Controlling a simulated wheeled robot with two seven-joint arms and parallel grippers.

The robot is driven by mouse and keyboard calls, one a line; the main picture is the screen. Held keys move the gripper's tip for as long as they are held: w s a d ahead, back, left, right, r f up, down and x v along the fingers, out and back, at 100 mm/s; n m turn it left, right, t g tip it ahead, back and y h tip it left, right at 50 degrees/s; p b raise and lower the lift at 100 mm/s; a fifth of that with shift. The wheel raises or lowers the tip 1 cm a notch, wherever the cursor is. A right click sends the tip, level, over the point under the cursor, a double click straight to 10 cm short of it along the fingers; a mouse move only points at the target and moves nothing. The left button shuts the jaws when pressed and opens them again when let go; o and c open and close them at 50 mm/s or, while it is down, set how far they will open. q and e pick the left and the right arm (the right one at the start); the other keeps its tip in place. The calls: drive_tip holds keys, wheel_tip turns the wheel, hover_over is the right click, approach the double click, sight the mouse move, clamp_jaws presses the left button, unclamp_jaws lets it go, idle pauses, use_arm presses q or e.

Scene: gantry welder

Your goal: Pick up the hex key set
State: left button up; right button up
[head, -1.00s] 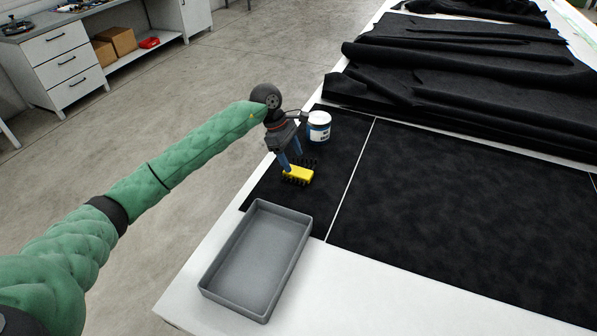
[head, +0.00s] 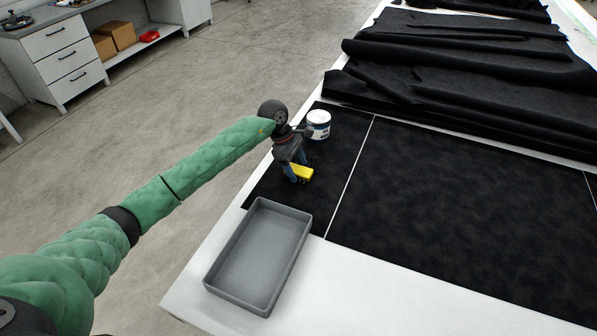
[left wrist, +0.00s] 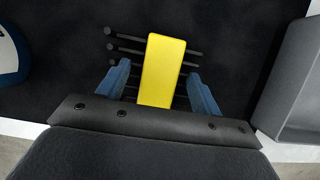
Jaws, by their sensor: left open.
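The hex key set has a yellow body with several black keys sticking out. It lies on the black cloth in the head view (head: 301,171) and fills the middle of the left wrist view (left wrist: 163,70). My left gripper (head: 293,175) is right at it, pointing down, with blue fingers that partly hide it. In the left wrist view the open fingers (left wrist: 160,90) stand on either side of the yellow body, with a gap on each side, over the keys. My right gripper is not in view.
A grey tray (head: 236,290) stands in front of the cloth on the white table (head: 360,293). A white and blue can (head: 318,125) stands close behind my left gripper. Folded black fabric (head: 450,65) covers the back. The cloth to the right (head: 460,200) is clear.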

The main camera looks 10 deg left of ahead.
sight(303, 170)
use_arm(q)
drive_tip(key=shift+f+b, duration=0.2)
drive_tip(key=shift+b, duration=0.3)
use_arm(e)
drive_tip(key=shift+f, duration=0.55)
use_arm(q)
drive_tip(key=c, duration=1.2)
drive_tip(key=shift+c, duration=0.2)
drive_tip(key=shift+r, duration=0.1)
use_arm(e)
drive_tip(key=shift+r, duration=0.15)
use_arm(q)
drive_tip(key=shift+r+p, duration=0.2)
drive_tip(key=shift+p, duration=0.35)
drive_tip(key=shift+r, duration=0.3)
wheel_tip(303, 170, up, 3)
drive_tip(key=shift+r, duration=0.1)
drive_tip(key=s+d+r, duration=0.7)
drive_tip(key=d, duration=0.1)
drive_tip(key=shift+s+d+b, duration=0.35)
drive_tip(key=shift+s+d, duration=0.05)
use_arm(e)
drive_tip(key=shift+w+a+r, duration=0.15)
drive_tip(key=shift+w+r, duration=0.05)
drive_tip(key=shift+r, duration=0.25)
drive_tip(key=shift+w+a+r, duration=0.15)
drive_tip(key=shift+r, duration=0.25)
